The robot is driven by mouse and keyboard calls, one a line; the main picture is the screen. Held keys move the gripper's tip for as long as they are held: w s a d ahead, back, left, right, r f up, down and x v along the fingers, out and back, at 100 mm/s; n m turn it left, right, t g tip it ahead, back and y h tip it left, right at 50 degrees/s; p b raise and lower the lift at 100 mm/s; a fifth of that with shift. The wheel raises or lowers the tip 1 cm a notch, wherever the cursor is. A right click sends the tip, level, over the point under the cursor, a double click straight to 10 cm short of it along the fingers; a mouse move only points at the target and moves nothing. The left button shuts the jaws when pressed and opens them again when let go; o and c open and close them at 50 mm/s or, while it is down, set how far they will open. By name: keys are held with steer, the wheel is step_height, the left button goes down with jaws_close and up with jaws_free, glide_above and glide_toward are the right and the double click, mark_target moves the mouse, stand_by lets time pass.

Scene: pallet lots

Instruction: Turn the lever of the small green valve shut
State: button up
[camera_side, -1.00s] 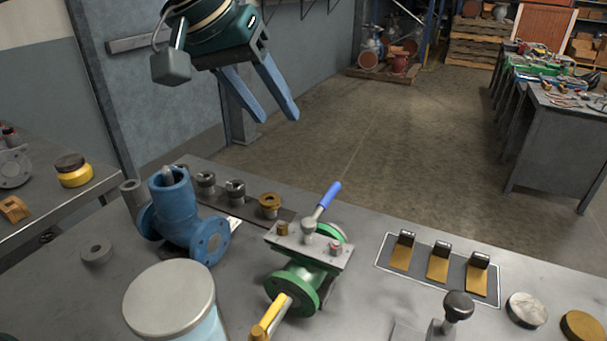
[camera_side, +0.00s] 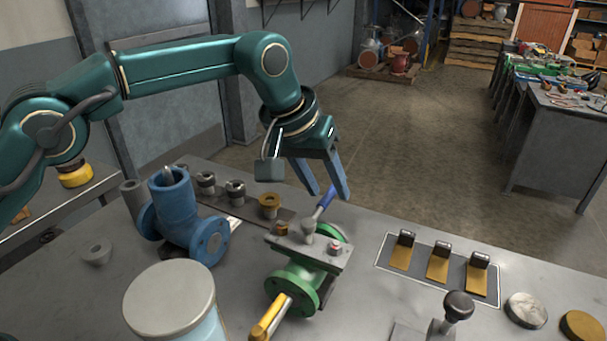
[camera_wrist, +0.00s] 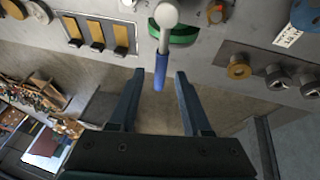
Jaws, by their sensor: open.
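The small green valve (camera_side: 297,284) stands on the grey workbench in the side view, with a grey plate on top. Its lever (camera_side: 326,202) has a blue grip and slants up and to the right from the plate. My gripper (camera_side: 331,194) is open, its two blue-grey fingers pointing down at the lever's grip. In the wrist view the blue grip (camera_wrist: 161,71) points toward my open gripper (camera_wrist: 159,74), its end between the fingertips with gaps on both sides. The green valve body (camera_wrist: 183,36) is partly hidden behind the lever there.
A blue pipe fitting (camera_side: 178,218) stands left of the valve. A large round-topped container (camera_side: 170,299) is in front. A yellow-handled part (camera_side: 272,316) lies near the valve's front. A tray with brass-coloured plates (camera_side: 438,263) and a black knob (camera_side: 458,305) are to the right.

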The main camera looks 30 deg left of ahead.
jaws_close()
stand_by(1.4)
